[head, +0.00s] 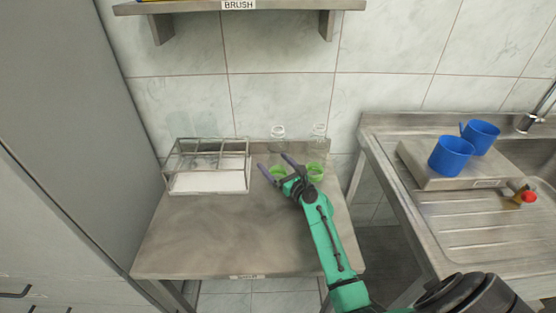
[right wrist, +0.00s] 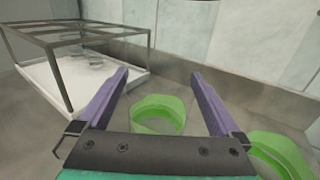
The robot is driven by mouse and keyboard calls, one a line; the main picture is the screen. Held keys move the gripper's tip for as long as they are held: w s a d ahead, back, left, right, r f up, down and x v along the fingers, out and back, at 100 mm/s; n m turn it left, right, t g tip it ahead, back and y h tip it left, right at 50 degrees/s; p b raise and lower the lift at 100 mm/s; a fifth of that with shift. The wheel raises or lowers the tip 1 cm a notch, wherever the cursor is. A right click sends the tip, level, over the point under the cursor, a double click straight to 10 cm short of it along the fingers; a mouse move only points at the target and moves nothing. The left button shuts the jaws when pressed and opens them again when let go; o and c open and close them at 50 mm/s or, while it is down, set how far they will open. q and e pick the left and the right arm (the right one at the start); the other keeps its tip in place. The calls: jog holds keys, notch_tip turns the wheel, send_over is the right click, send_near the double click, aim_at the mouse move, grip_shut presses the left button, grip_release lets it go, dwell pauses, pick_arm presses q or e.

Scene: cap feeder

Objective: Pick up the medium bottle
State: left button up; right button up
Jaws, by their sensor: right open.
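Two clear, bottle-like shapes show at the back of the steel table, a left one (head: 278,131) and a right one (head: 319,130). Below them are a left green ring-shaped piece (head: 279,172) and a right one (head: 315,172). I cannot tell which shape is the medium bottle, or how the shapes join the green pieces. My right gripper (head: 275,163) is open, with purple fingers on either side of the left green piece in the picture. In the right wrist view that piece (right wrist: 158,115) shows between the fingers, apart from both. My left gripper is out of view.
A wire rack with a white tray (head: 207,182) stands left of the gripper; faint clear shapes show in it. The front of the table is bare. A sink counter at right holds two blue mugs (head: 451,155) and a red-tipped item (head: 528,196). A shelf (head: 200,6) hangs above.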

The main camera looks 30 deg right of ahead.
aim_at(272, 139)
jog(key=shift+w, duration=0.8)
jog(key=shift+s, duration=0.1)
jog(key=c, duration=1.1)
jog(key=shift+a+r+p, duration=0.1)
jog(key=shift+r+p, duration=0.2)
jog(key=shift+r, duration=0.15)
notch_tip(272, 139, up, 8)
jog(key=p, duration=0.3)
jog(key=shift+f, duration=0.1)
notch_tip(272, 139, up, 11)
jog(key=shift+f+p, duration=0.1)
jog(key=shift+p, duration=0.85)
notch_tip(272, 139, up, 5)
jog(key=p, duration=0.6)
jog(key=shift+r, duration=0.2)
